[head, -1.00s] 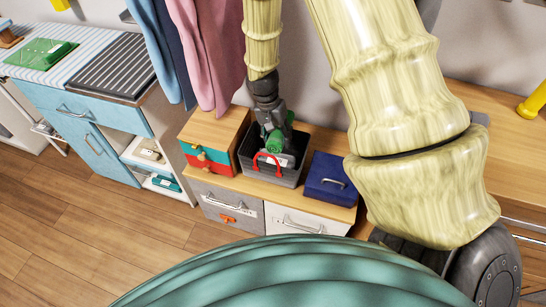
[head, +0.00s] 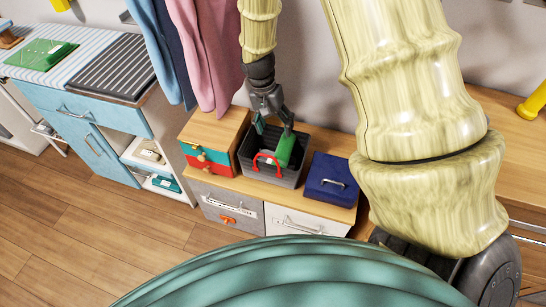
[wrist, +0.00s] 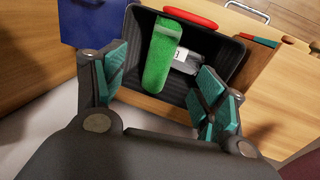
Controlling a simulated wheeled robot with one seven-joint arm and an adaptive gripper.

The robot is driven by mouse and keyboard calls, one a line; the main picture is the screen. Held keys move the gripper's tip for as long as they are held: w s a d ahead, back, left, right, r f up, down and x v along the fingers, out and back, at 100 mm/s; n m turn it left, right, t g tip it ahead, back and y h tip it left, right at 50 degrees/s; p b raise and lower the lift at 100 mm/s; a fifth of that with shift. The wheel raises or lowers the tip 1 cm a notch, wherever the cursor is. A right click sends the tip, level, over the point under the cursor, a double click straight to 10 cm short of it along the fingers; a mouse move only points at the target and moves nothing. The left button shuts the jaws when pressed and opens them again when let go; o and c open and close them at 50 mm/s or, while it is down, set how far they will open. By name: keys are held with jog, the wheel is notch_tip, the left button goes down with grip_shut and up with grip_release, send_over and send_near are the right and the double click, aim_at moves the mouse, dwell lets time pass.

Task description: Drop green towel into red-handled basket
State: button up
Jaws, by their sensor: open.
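The green towel (head: 285,150) is a rolled green cylinder inside the dark basket (head: 270,178) with the red handle (head: 266,160). In the wrist view the towel (wrist: 160,60) lies tilted across the basket (wrist: 232,62), one end near the red handle (wrist: 190,17). My gripper (head: 273,124) is open just above the basket, fingers spread. In the wrist view my gripper (wrist: 160,85) has its fingers on either side, with nothing held between them. How the towel's lower end rests is partly hidden.
A blue box (head: 331,180) stands right of the basket, and a wooden box with red and teal drawers (head: 203,155) stands left. Pink and blue cloths (head: 205,50) hang behind. A grey object with a white label (wrist: 187,60) is in the basket.

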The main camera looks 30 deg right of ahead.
jog(key=d+v, duration=0.1)
jog(key=v, duration=0.5)
jog(key=shift+a+r, duration=0.25)
jog(key=shift+a, duration=0.25)
